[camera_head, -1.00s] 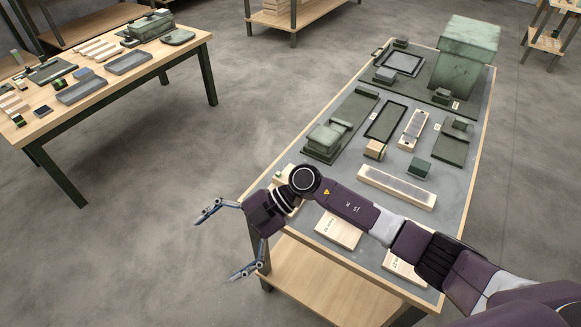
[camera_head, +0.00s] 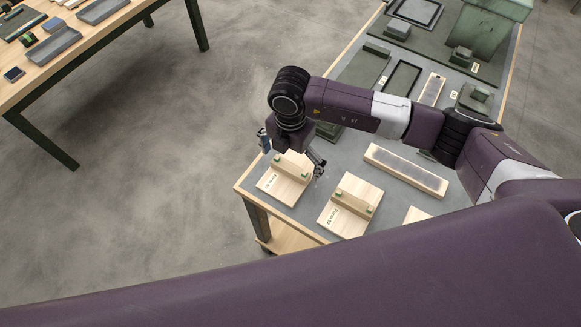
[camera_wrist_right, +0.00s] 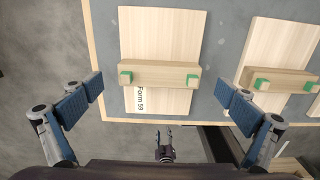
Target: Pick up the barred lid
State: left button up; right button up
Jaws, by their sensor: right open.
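The barred lid (camera_wrist_right: 160,45), a pale wooden board with a bar across it and a green block at each bar end, lies flat on the grey worktable. In the head view this lid (camera_head: 270,187) is at the near left corner. My right gripper (camera_head: 291,155) is open above it; in the right wrist view its fingers (camera_wrist_right: 161,95) stand wide on either side of the bar, apart from it. A small dark gripper, seemingly my left one (camera_wrist_right: 164,145), shows below the table edge; its opening is unclear.
A second similar lid (camera_head: 336,219) lies close to the right, and part of another board (camera_head: 416,215) beyond it. A long wooden tray (camera_head: 405,170) lies behind. Green parts and a green box (camera_head: 490,32) fill the far end.

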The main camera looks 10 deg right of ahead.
notch_tip(320, 180, down, 3)
jog(key=shift+r, duration=0.2)
jog(key=c, duration=0.9)
pick_arm(q)
jog(key=shift+w+d+r, duration=0.1)
jog(key=shift+w+r, duration=0.1)
jog(key=shift+w, duration=0.25)
jog(key=shift+w+d+r, duration=0.1)
jog(key=shift+w+r, duration=0.1)
jog(key=shift+w, duration=0.25)
pick_arm(e)
jog(key=c, duration=0.4)
